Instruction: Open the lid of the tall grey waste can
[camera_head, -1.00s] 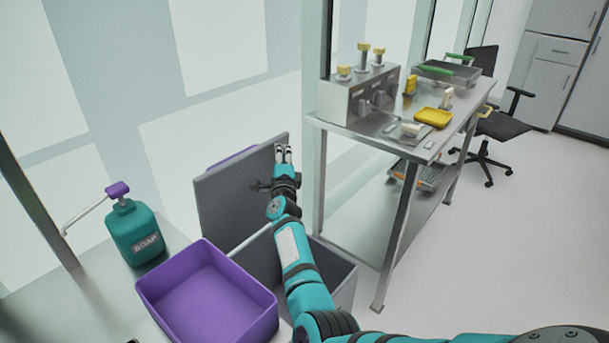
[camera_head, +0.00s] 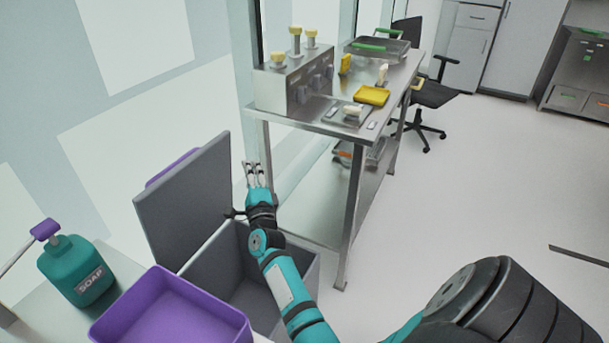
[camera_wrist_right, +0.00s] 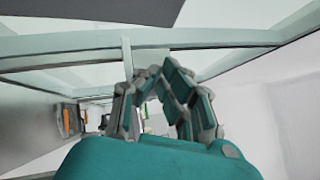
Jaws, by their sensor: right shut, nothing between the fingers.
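The tall grey waste can (camera_head: 301,272) stands between the near counter and the steel table. Its grey lid (camera_head: 190,200), with a purple edge behind it, is raised and stands up steeply, so the can is open. My right gripper (camera_head: 257,168) is shut and empty, just right of the lid and above the can's far side. A gap shows between its fingertips and the lid. In the right wrist view my fingers (camera_wrist_right: 160,85) are close together with nothing held. My right forearm hides part of the can's opening. My left gripper is not in view.
A purple bin (camera_head: 170,310) and a teal soap bottle (camera_head: 77,272) stand on the near counter at the left. A steel table (camera_head: 330,125) with a knob unit is close beyond my right gripper. Open floor lies to the right.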

